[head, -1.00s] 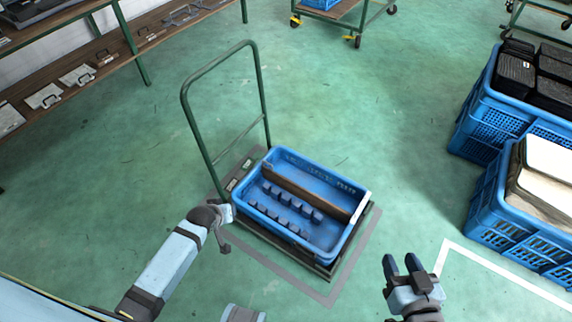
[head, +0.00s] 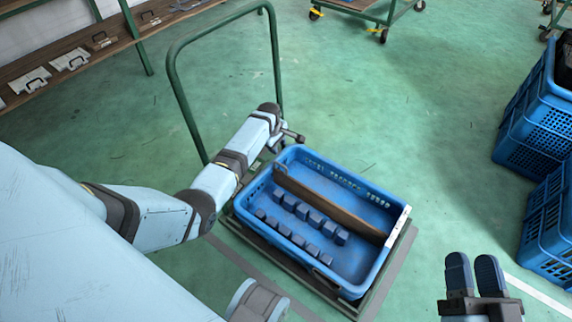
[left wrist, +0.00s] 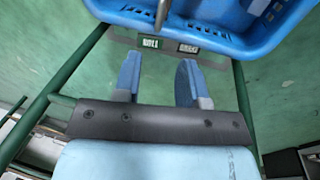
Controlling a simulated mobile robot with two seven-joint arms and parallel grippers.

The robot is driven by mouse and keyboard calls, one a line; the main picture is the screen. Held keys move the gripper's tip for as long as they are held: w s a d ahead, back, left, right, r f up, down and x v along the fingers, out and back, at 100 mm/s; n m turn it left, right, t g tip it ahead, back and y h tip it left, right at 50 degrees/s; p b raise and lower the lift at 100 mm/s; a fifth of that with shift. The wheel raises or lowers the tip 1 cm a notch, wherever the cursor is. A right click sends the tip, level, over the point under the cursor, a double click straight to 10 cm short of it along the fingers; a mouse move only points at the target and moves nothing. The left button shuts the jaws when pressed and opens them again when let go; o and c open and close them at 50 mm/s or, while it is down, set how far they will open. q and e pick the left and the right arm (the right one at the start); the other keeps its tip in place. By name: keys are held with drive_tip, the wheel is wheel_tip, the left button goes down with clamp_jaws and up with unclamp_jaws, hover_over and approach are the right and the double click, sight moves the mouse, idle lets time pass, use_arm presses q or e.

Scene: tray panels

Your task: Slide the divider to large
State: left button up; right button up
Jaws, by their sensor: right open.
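A blue tray (head: 350,282) sits on a low cart and also shows at the top of the left wrist view (left wrist: 265,35). A brown divider (head: 330,207) stands lengthwise inside it, nearer the far long wall. Two rows of blue blocks (head: 293,238) lie on the near side of the divider. My left gripper (left wrist: 157,75) is open and empty, by the tray's left end, outside it; its fingers are hard to see in the head view. My right gripper (head: 473,264) is open and empty, to the right of the tray and clear of it.
The cart's green handle (head: 172,85) rises at the left, beside my left arm. Two small labels, one green (left wrist: 150,43) and one dark (left wrist: 188,48), sit on a grey strip by the tray. Blue crates (head: 535,125) stand at the right. Green floor beyond the tray is free.

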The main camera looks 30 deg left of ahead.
use_arm(q)
drive_tip(key=b, duration=0.5)
hover_over(282, 165)
drive_tip(key=s, duration=0.1)
wheel_tip(282, 165, down, 9)
drive_tip(key=shift+s+a, duration=0.1)
drive_tip(key=shift+w+f+b, duration=0.15)
drive_tip(key=shift+f+b, duration=0.4)
drive_tip(key=shift+f, duration=0.1)
drive_tip(key=shift+w+f+b, duration=0.15)
drive_tip(key=shift+f+b, duration=0.35)
drive_tip(key=shift+f, duration=0.1)
drive_tip(key=shift+w+f+b, duration=0.2)
drive_tip(key=shift+f+b, duration=0.2)
drive_tip(key=shift+f, duration=0.2)
use_arm(e)
wheel_tip(282, 165, down, 8)
drive_tip(key=w+n+g, duration=0.1)
drive_tip(key=n+g, duration=0.1)
drive_tip(key=shift+w+n, duration=0.3)
drive_tip(key=shift+d, duration=0.1)
use_arm(q)
clamp_jaws()
